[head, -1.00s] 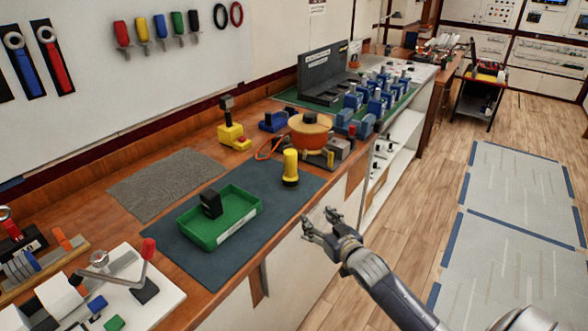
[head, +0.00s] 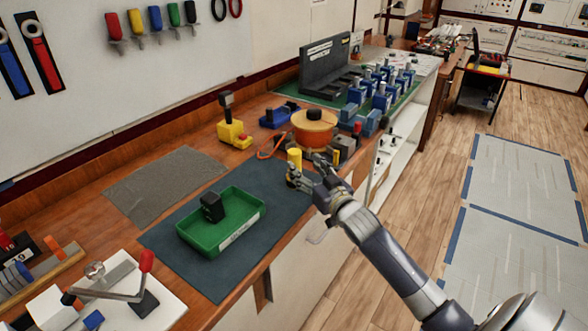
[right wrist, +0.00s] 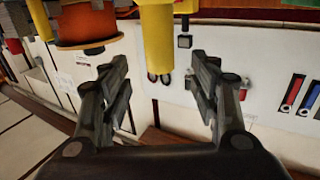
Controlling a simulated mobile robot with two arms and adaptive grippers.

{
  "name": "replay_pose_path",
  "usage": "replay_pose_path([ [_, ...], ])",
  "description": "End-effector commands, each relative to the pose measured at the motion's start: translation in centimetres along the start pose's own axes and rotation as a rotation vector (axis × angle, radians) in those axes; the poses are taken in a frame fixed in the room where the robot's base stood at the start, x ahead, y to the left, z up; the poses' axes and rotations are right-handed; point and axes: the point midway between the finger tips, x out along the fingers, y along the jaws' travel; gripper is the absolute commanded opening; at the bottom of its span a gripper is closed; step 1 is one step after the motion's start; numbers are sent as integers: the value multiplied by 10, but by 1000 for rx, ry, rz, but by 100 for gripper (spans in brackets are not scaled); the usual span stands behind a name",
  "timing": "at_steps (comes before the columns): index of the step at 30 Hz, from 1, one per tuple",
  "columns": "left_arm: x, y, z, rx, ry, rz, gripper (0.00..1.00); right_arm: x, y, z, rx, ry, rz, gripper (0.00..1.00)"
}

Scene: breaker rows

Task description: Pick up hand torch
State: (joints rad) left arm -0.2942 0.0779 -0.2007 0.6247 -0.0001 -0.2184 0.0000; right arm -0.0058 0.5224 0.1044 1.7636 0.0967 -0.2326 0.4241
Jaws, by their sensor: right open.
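The yellow hand torch (head: 294,157) stands upright near the right end of the dark blue mat (head: 213,272). My right gripper (head: 307,171) is open at the torch, its fingers low beside it and covering part of its lower body in the head view. In the right wrist view the yellow torch (right wrist: 157,36) lies between the lines of the two spread fingers, just beyond the tips. I cannot tell whether a finger touches it. My left gripper is not in view.
A green tray (head: 262,207) with a black block (head: 212,207) sits on the mat. Close behind the torch is an orange reel (head: 312,128). A yellow tool (head: 232,134) and rows of blue breakers (head: 382,98) stand further back. The mat around the tray is free.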

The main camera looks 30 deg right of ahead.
Motion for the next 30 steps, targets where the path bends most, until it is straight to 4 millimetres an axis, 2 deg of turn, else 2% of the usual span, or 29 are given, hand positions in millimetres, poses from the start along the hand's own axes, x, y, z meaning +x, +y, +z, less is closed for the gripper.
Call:
replay_pose_path([
  [3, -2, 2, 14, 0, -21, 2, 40, 13, 0, -1, 0, 0, 1, 56],
  [7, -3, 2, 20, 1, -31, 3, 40, 19, 0, 0, -1, -2, 0, 56],
  [19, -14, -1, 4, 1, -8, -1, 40, 63, 0, -1, 1, -1, 1, 56],
  [29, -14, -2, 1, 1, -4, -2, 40, 69, 0, 0, 0, -2, -1, 56],
  [30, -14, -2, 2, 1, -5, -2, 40, 69, 0, 0, 0, -2, -1, 54],
])
